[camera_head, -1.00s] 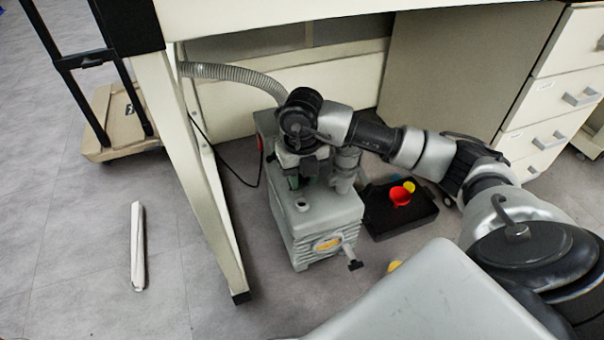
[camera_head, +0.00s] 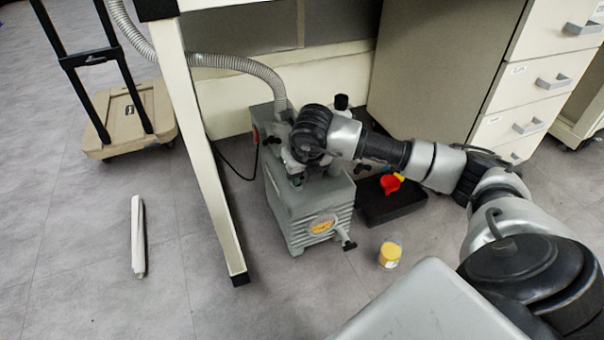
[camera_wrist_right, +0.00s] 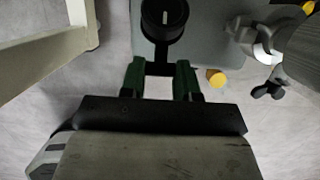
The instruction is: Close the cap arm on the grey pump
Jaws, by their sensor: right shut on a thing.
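The grey pump (camera_head: 305,205) stands on the floor under the bench, a hose joined at its back. My right gripper (camera_head: 296,179) is low over its top, mostly hidden under my wrist in the head view. In the right wrist view the pump top (camera_wrist_right: 200,45) lies ahead. The green fingers of my right gripper (camera_wrist_right: 160,80) stand apart with a dark bar, seemingly the cap arm (camera_wrist_right: 159,69), between them. The bar adjoins a round black cap (camera_wrist_right: 163,18); whether the cap is seated I cannot tell. My left gripper is not in view.
A black tray (camera_head: 393,208) with a red funnel (camera_head: 390,183) lies right of the pump. A yellow-filled jar (camera_head: 389,254) stands in front of it. A bench leg (camera_head: 207,165) is close on the left, drawers (camera_head: 518,125) on the right. A white bar (camera_head: 138,238) lies on the floor.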

